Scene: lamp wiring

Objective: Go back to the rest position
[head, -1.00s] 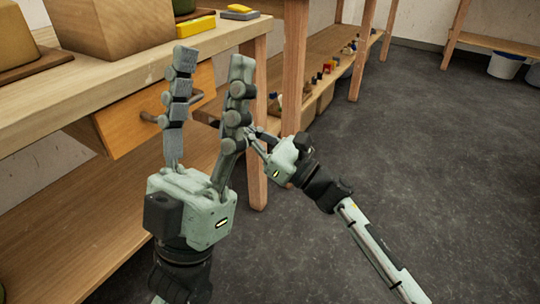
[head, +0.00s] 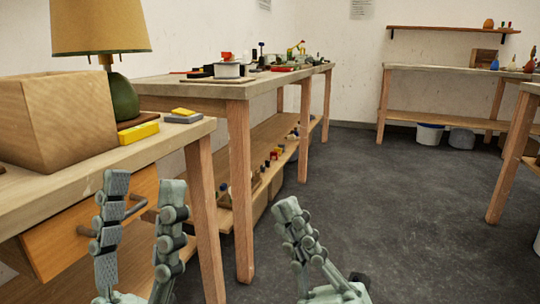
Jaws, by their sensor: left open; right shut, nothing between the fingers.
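My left gripper (head: 140,238) is at the lower left, fingers pointing up and spread apart with nothing between them. It is in front of the orange drawer (head: 85,226) with its dark handle, and I cannot tell whether it touches it. My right gripper (head: 287,208) is at the lower middle, fingers pointing up and together, holding nothing. It is over the open floor, right of the near table's leg. Only the hands and fingers show at the bottom edge.
The near wooden table (head: 196,129) carries a lamp (head: 100,28) with a tan shade and green base, a wooden box (head: 60,117), and a yellow block (head: 139,132). A second table (head: 238,90) stands behind. The grey floor (head: 400,200) at right is clear.

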